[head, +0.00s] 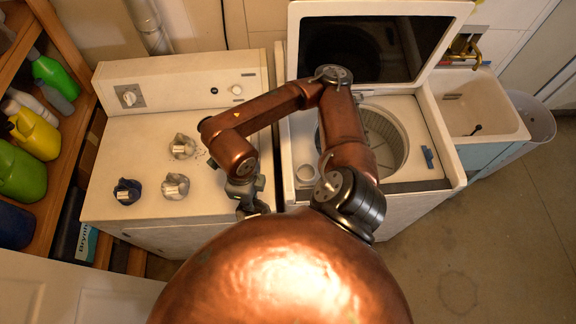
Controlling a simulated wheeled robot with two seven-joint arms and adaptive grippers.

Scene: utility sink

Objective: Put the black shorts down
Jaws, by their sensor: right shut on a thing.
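My right gripper (250,202) hangs at the front right edge of the white dryer top (215,170), close to the gap beside the washer. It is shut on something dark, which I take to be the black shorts. Only a small dark patch shows at the fingers, and my own body hides what lies below, so their shape cannot be made out. My left gripper is not in view.
The washer (425,165) stands open, lid raised. A utility sink (478,105) is right. Shelves with bottles (38,135) stand left.

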